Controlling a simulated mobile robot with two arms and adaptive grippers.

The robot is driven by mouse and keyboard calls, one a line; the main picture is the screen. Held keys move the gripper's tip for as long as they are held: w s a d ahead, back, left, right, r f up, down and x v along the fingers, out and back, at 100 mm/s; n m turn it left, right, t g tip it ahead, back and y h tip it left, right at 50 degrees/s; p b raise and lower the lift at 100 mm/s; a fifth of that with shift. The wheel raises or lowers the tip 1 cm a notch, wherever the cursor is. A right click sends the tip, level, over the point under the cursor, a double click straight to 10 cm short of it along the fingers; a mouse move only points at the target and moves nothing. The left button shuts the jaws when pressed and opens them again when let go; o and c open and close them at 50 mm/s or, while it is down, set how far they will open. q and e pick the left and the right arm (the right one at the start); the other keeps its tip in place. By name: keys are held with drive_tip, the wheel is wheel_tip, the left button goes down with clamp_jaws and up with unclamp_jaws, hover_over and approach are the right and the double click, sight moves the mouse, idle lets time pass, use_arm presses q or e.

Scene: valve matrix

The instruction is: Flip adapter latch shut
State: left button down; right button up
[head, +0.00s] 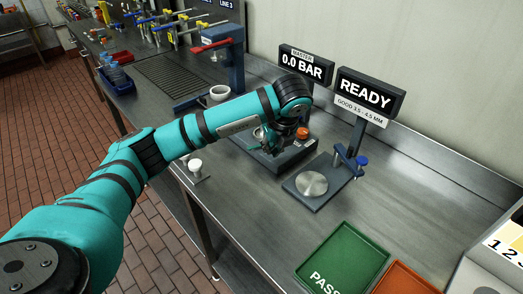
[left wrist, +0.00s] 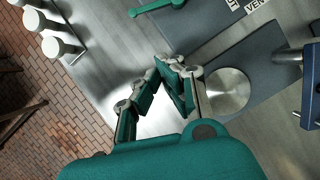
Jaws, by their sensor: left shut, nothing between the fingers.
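My left gripper (head: 270,142) reaches down over the dark fixture base (head: 284,158) beneath the "0.0 BAR" display, its fingers partly hidden by my own wrist. In the left wrist view the gripper (left wrist: 174,72) is shut and empty, with bare bench and the edge of a dark plate behind it. A teal lever with a round end (left wrist: 172,3) lies at the top edge of that view, apart from the fingers. It may be the adapter latch; I cannot tell whether it is open or shut. My right gripper is in neither view.
A gauge stand with a silver disc (head: 311,184) stands right of the fixture, under the READY sign (head: 364,92). A green PASS tray (head: 345,255) and an orange tray (head: 412,280) lie at front right. White-topped posts (head: 196,166) stand near the bench's front edge.

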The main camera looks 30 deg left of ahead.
use_arm(q)
drive_tip(key=p+x, duration=0.2)
drive_tip(key=x, duration=0.6)
drive_tip(key=shift+w+a+f+p, duration=0.1)
drive_tip(key=shift+a+f+p, duration=0.05)
drive_tip(key=shift+a+p, duration=0.15)
drive_tip(key=shift+w+a+p, duration=0.6)
drive_tip(key=shift+w+a, duration=0.6)
drive_tip(key=shift+a, duration=0.1)
drive_tip(key=shift+a+m+b, duration=0.2)
drive_tip(key=shift+m+b, duration=0.15)
drive_tip(key=shift+m, duration=0.05)
